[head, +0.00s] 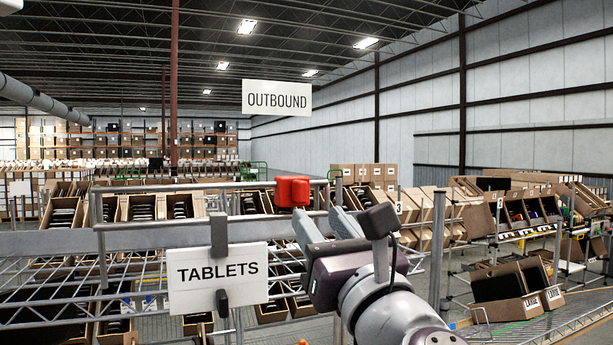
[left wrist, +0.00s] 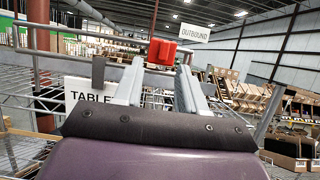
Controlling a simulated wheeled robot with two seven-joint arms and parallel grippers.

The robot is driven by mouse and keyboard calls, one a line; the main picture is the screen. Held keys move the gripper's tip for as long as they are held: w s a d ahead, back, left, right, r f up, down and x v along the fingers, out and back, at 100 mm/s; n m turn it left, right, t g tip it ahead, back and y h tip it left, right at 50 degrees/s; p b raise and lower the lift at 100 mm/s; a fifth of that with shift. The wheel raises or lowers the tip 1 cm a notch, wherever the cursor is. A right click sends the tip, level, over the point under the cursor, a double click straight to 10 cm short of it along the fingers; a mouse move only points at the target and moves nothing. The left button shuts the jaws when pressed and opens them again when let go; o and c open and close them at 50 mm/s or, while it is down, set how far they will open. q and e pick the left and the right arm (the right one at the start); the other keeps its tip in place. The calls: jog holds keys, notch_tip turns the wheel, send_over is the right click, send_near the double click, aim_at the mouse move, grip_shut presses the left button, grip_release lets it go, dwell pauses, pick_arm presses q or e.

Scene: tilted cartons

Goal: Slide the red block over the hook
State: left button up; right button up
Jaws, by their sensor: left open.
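The red block (head: 292,191) sits at the metal rail in the middle of the head view, with its front showing two lobes. It also shows in the left wrist view (left wrist: 161,51), just beyond and between the fingertips. My left gripper (head: 318,212) is open, its two pale fingers pointing toward the block. In the left wrist view the open fingers (left wrist: 160,66) are spread apart with nothing clearly held between them. I cannot tell whether a fingertip touches the block. I cannot clearly make out a hook. My right gripper is not in view.
A TABLETS sign (head: 218,277) hangs from a dark clip (head: 219,236) on the lower rail, left of my gripper. A wire shelf (head: 60,300) lies behind it. Tilted cartons (head: 505,290) stand at right. A grey post (head: 438,250) rises right of my arm.

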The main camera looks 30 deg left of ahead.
aim_at(303, 194)
pick_arm(q)
jog(key=p+x, duration=0.1)
jog(key=x, duration=0.1)
jog(key=p+x, duration=0.1)
jog(key=x, duration=0.1)
jog(key=w+p+x, duration=0.1)
jog(key=x, duration=0.2)
jog(key=shift+d+f, duration=0.2)
jog(key=shift+d, duration=0.15)
jog(key=shift+w+a+r, duration=0.1)
jog(key=shift+w+a, duration=0.05)
jog(key=shift+a, duration=0.1)
jog(key=shift+s+a+p, duration=0.2)
jog(key=shift+p, duration=0.15)
jog(key=shift+w, duration=0.1)
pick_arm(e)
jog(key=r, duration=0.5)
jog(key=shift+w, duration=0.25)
